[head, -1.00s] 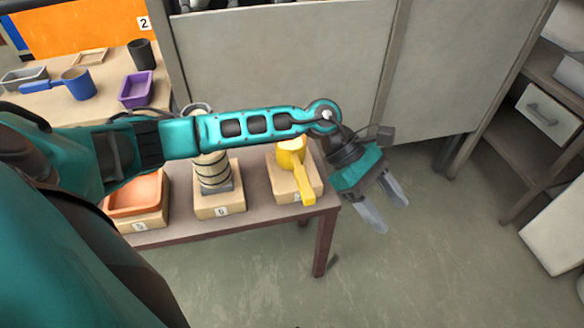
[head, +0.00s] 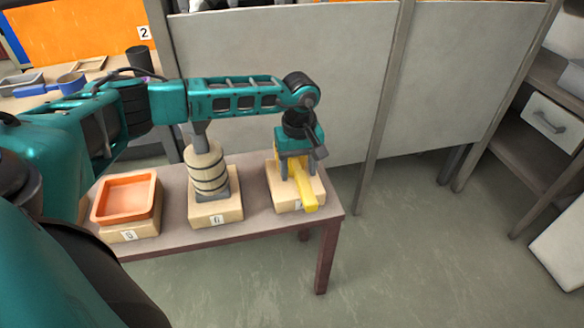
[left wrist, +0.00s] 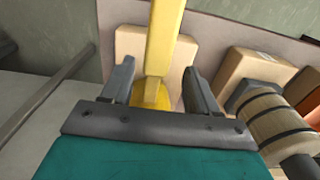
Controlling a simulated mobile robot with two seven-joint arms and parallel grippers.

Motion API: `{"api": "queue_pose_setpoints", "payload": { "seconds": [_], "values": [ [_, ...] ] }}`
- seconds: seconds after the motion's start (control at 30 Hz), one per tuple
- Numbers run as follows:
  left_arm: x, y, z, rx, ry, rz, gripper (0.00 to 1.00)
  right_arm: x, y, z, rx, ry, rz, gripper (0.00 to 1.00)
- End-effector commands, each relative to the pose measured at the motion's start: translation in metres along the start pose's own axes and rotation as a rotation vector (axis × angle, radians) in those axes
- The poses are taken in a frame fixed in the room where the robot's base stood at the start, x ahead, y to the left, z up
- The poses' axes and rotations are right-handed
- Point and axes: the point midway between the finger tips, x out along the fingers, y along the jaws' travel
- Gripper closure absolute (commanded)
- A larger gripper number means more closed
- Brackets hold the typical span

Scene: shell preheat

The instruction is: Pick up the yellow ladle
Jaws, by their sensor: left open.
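The yellow ladle (head: 306,192) lies on a light wooden block at the right end of the table, its handle pointing toward the front edge. My left gripper (head: 295,172) is above it, pointing down, and hides the ladle's bowl in the head view. In the left wrist view, the ladle's handle (left wrist: 163,45) runs between the two open fingers of the left gripper (left wrist: 158,85), with gaps on both sides. Part of the yellow bowl shows low between the fingers. My right gripper is not in view.
On the same table (head: 180,238) stand a banded wooden barrel-like object (head: 207,170) on a block and an orange tray (head: 126,198) on another block, left of the ladle. A grey panel (head: 280,60) stands behind. Open floor lies to the right.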

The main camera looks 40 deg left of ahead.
Motion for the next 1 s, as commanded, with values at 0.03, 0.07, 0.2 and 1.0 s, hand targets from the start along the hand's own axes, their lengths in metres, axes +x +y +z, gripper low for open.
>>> {"api": "queue_pose_setpoints", "payload": {
  "seconds": [0.03, 0.07, 0.2, 1.0],
  "values": [
    [0.003, 0.000, 0.000, 0.000, -0.001, 0.000, 0.40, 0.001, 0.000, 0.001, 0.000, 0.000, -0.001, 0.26],
    [0.004, 0.000, 0.001, 0.000, -0.001, 0.000, 0.40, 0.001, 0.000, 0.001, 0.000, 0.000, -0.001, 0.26],
    [0.019, 0.002, 0.003, -0.001, -0.003, -0.002, 0.40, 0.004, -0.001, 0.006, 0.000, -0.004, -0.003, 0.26],
    [0.053, 0.005, 0.005, -0.001, -0.001, 0.000, 0.71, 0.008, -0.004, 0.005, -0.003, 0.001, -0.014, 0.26]
  ]
}}
